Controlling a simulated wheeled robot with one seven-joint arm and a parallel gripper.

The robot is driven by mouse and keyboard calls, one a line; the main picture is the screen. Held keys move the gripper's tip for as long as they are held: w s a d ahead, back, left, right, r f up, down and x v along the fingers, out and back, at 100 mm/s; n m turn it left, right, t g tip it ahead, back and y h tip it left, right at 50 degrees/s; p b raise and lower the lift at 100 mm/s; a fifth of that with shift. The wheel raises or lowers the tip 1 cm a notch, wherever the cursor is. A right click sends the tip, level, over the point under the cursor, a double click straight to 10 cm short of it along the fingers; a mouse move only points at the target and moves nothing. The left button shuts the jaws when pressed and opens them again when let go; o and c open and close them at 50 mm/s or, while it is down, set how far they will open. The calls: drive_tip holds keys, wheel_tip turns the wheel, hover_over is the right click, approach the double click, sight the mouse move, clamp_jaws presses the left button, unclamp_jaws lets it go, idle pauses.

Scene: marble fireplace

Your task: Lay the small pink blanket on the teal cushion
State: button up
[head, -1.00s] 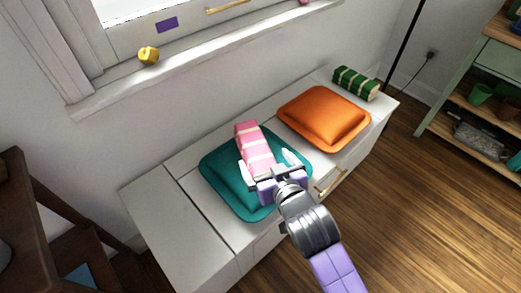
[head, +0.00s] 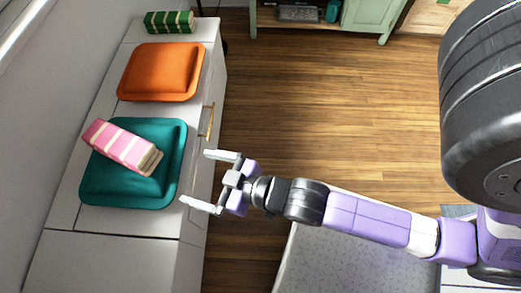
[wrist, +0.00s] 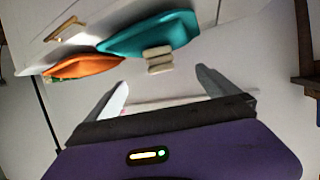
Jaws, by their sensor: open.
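The small pink blanket (head: 122,146), folded with pale stripes, lies on the teal cushion (head: 160,187) in the head view. It rests slanted, with its upper left end reaching the cushion's edge. My gripper (head: 207,180) is open and empty, to the right of the cushion and apart from it, beyond the cabinet's front edge. In the wrist view the teal cushion (wrist: 150,37) shows ahead of my open fingers, with the blanket's cream folded end (wrist: 158,60) against it.
An orange cushion (head: 162,72) and a green striped folded blanket (head: 169,22) lie farther along the white cabinet (head: 110,222). A gold drawer handle (head: 207,121) sticks out at the cabinet's front. The wooden floor (head: 310,110) is open to the right.

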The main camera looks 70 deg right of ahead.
drive_tip(key=d+r+v, duration=0.1)
drive_tip(key=v, duration=1.7)
drive_tip(key=shift+w+t, duration=0.15)
drive_tip(key=shift+t, duration=0.25)
drive_tip(key=shift+d+r, duration=0.1)
drive_tip(key=shift+r, duration=0.1)
wheel_tip(320, 180, up, 18)
drive_tip(key=p, duration=1.8)
drive_tip(key=shift+f, duration=0.1)
